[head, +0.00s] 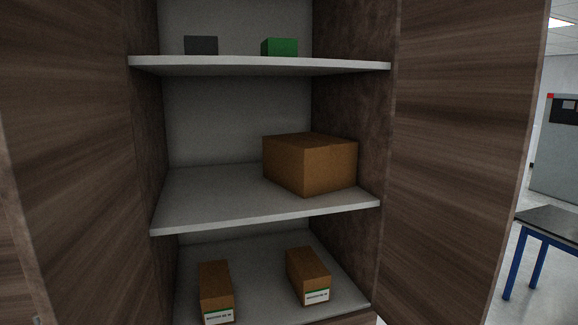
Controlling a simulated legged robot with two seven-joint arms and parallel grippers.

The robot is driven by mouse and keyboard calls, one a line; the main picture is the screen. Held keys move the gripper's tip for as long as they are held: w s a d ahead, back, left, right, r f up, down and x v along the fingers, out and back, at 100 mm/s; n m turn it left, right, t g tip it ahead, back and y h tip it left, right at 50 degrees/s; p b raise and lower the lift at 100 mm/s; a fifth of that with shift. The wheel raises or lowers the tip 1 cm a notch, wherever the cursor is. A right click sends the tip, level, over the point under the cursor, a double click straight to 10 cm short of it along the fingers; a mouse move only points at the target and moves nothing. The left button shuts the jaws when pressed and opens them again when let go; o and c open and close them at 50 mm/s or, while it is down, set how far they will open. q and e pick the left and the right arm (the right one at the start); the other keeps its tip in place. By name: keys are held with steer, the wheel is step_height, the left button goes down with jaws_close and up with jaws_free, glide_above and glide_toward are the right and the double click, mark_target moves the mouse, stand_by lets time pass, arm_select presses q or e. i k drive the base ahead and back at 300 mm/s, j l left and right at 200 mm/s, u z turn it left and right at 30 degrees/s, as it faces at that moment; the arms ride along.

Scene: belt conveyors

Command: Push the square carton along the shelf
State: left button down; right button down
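The square brown carton (309,164) stands on the right half of the middle shelf (200,205) in the head view. It is turned at a slight angle, with one corner towards the front edge. Its right side is close to the cabinet's right inner wall; I cannot tell whether they touch. Neither of my grippers shows in the head view.
The upper shelf (230,64) holds a dark box (201,45) and a green box (279,47). The bottom shelf holds two small labelled cartons (216,290) (308,275). Open wooden doors (75,150) (455,150) flank the cabinet. The middle shelf's left half is clear.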

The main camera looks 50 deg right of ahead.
mark_target(306, 164)
steer(key=z, duration=1.5)
